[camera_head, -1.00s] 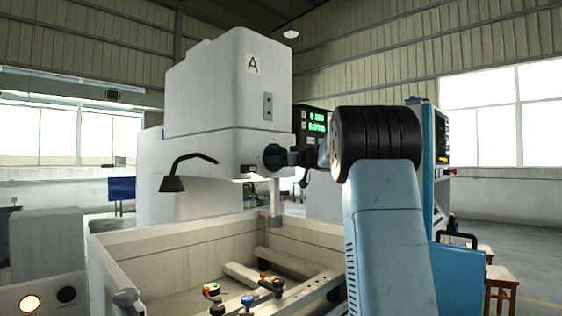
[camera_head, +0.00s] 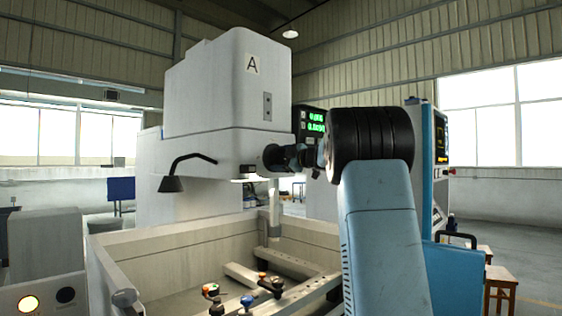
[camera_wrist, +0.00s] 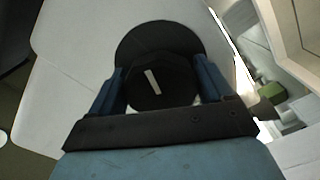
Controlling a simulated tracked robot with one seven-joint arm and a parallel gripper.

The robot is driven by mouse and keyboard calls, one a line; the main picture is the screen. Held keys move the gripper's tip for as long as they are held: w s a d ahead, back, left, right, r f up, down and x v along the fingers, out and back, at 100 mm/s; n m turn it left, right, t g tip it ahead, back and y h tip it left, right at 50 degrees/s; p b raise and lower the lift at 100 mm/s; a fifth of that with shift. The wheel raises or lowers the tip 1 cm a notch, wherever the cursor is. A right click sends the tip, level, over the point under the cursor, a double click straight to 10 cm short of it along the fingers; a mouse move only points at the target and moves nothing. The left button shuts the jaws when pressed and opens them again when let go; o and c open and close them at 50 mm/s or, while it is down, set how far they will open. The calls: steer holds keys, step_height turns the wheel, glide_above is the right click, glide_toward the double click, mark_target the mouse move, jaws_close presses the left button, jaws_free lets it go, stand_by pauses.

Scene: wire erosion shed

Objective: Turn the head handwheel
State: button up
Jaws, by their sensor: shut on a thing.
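The head handwheel (camera_head: 272,158) is a round black knob on the side of the white machine head (camera_head: 215,155), which is marked "A". In the wrist view the handwheel (camera_wrist: 160,82) has a dark round flange behind it and a pale index bar on its face, tilted slightly off the upright. My gripper (camera_wrist: 160,88) has its two blue fingers on either side of the knob and is shut on it. In the head view my gripper (camera_head: 292,156) reaches the knob from the right; my dark wrist joint hides part of it.
A green digital readout (camera_head: 315,123) stands behind the head. Below is an open-topped tank (camera_head: 190,245) with rails and small clamps inside. A black lamp (camera_head: 171,183) hangs at the left of the head. A blue-edged control cabinet (camera_head: 430,160) stands at the right.

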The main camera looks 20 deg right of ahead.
steer(key=n, duration=0.4)
steer(key=shift+f+n, duration=0.1)
steer(key=shift+n, duration=2)
steer(key=shift+c, duration=0.2)
steer(key=shift+d, duration=0.1)
steer(key=o, duration=0.8)
steer(key=shift+c, duration=0.2)
steer(key=shift+o, duration=1.1)
steer(key=shift+s, duration=0.1)
steer(key=v, duration=1.3)
steer(key=shift+s, duration=0.25)
steer(key=shift+d, duration=0.1)
